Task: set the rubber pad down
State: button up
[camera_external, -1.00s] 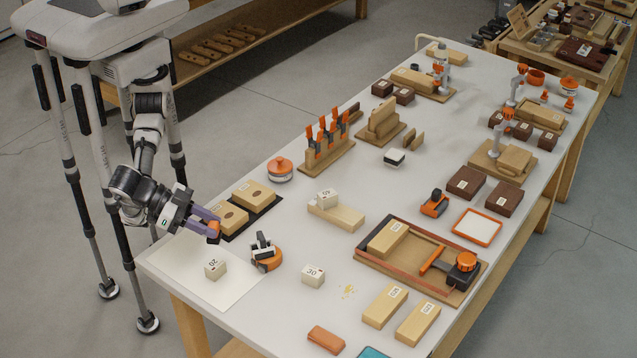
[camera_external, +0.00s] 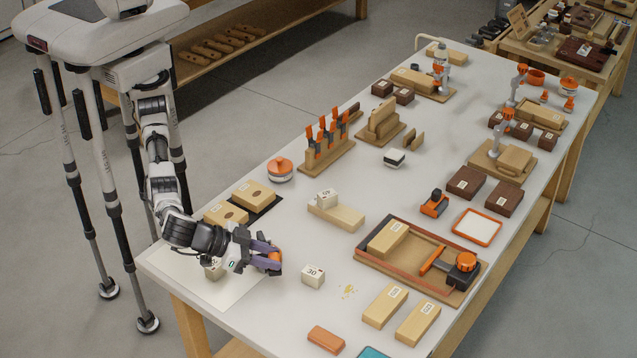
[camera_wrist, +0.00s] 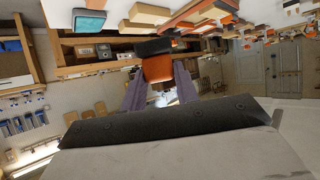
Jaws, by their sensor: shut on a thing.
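My gripper (camera_external: 266,262) reaches over the near left part of the table. It is shut on a small orange piece, which I take as the rubber pad (camera_external: 275,257). In the wrist view the orange pad (camera_wrist: 158,69) sits between the two purple fingers, with a dark part (camera_wrist: 154,46) at its far end. I cannot tell whether that dark part belongs to the pad. Whether the pad touches anything below it is hidden. The orange-and-black round tool that stood here is covered by the gripper.
A white sheet (camera_external: 190,278) lies at the left corner, with a "20" block (camera_external: 213,270) partly hidden by my arm. A "30" block (camera_external: 313,275) stands close right of the gripper. Wooden blocks on a dark mat (camera_external: 263,207) lie behind.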

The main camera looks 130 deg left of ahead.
notch_tip(320, 180, down, 16)
jog(key=shift+r+p, duration=0.15)
jog(key=shift+p, duration=1.05)
jog(key=shift+f+b, duration=0.3)
jog(key=shift+b, duration=0.1)
jog(key=o, duration=1.1)
jog(key=shift+c, duration=0.2)
jog(key=shift+r, duration=0.1)
jog(key=shift+r+p, duration=0.1)
jog(key=shift+p, duration=0.2)
jog(key=b+v, duration=0.2)
jog(key=v, duration=1)
